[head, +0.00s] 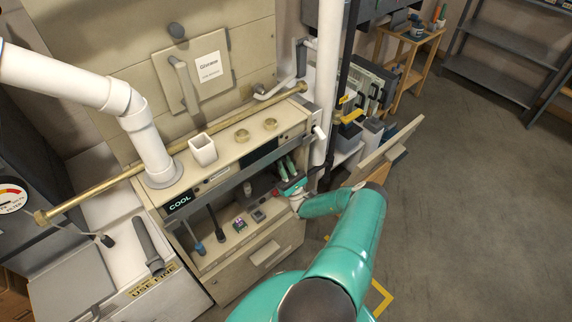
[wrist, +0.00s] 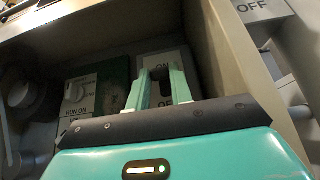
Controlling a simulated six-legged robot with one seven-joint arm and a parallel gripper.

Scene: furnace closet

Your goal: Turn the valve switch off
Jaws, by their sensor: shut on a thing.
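My gripper (head: 286,166) reaches into the open right part of the furnace cabinet's lower compartment. In the wrist view my gripper (wrist: 160,84) has its two teal fingers on either side of a small dark switch lever (wrist: 159,73), shut on it. The lever sits on a pale plate (wrist: 178,62) marked ON above and with a partly covered label below. The fingers hide part of the lever, so its exact position is hard to tell. In the head view my gripper and the compartment front hide the switch.
Left of the lever is a RUN ON panel (wrist: 80,92) with a grey knob. Floor is clear at right.

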